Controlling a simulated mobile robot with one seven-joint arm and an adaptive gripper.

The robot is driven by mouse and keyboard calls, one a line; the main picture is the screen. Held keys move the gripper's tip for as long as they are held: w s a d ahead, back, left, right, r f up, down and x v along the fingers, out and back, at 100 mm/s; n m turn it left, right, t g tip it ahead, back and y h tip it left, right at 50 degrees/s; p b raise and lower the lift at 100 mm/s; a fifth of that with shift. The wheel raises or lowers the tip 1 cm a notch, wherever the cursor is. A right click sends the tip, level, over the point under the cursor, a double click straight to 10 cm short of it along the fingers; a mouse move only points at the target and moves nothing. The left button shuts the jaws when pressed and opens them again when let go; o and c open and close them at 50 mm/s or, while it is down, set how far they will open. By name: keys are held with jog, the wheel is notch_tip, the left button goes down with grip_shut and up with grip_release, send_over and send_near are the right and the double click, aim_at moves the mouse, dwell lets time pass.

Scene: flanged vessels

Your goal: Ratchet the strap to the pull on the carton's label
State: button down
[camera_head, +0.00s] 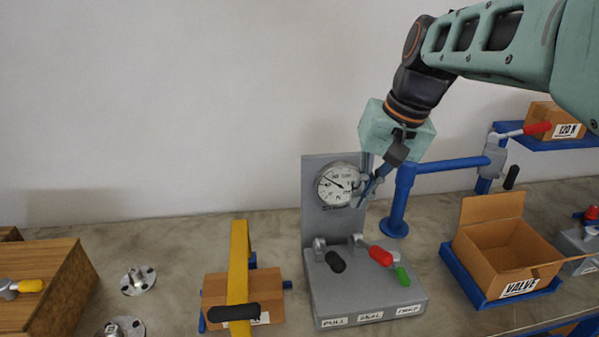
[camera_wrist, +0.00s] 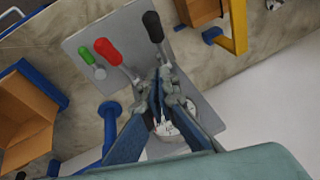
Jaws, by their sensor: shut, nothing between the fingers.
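My gripper (camera_head: 363,192) is shut and empty, in front of the right side of a round white dial gauge (camera_head: 335,182) on a grey upright plate. In the wrist view my gripper (camera_wrist: 160,82) hides part of the dial. Below, the grey tensioner base (camera_head: 372,302) carries a black lever (camera_head: 335,261), a red lever (camera_head: 380,255) and a green lever (camera_head: 402,275); the leftmost plate reads PULL. A carton (camera_head: 557,114) on a blue shelf at right has a label (camera_head: 567,130) that seems to read 120 N. I cannot pick out the strap with certainty.
A yellow frame (camera_head: 239,262) with a black handle (camera_head: 234,312) stands over a small carton at left. An open carton (camera_head: 497,250) labelled VALVE sits in a blue tray. A blue post (camera_head: 401,200) stands close right of my gripper. Flanges (camera_head: 138,280) lie left.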

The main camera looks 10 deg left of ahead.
send_over(336, 253)
jog(key=w+d, duration=0.1)
notch_tip(336, 253, down, 8)
jog(key=shift+s+f, duration=0.4)
jog(key=shift+f, duration=0.25)
jog(key=shift+s+f, duration=0.35)
jog(key=shift+f, duration=0.25)
jog(key=shift+s+a+f, duration=0.1)
jog(key=shift+s+f, duration=0.1)
jog(key=shift+f, duration=0.3)
jog(key=shift+f, duration=0.2)
